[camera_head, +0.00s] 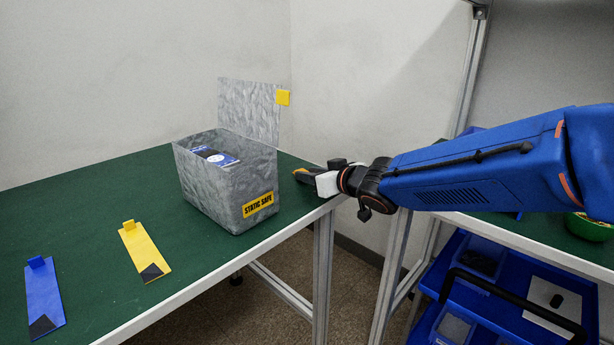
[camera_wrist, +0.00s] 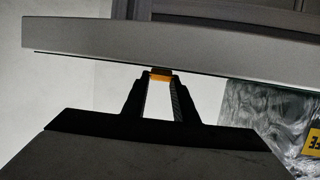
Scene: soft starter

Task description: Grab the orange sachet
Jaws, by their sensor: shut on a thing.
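My gripper (camera_head: 303,173) is at the right end of the green table, just right of the grey box, pointing left. In the wrist view my gripper (camera_wrist: 160,80) is shut on a small orange piece, the orange sachet (camera_wrist: 160,77), held between the fingertips. Only a narrow orange edge of it shows; the rest is hidden. It sits close against a long grey rail in that view; I cannot tell whether they touch.
An open grey box (camera_head: 222,191) with a raised lid and a "STATIC SAFE" label holds a blue and white packet (camera_head: 216,156). A yellow strip (camera_head: 146,250) and a blue strip (camera_head: 42,295) lie at the left. A blue cart (camera_head: 450,290) stands at the lower right.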

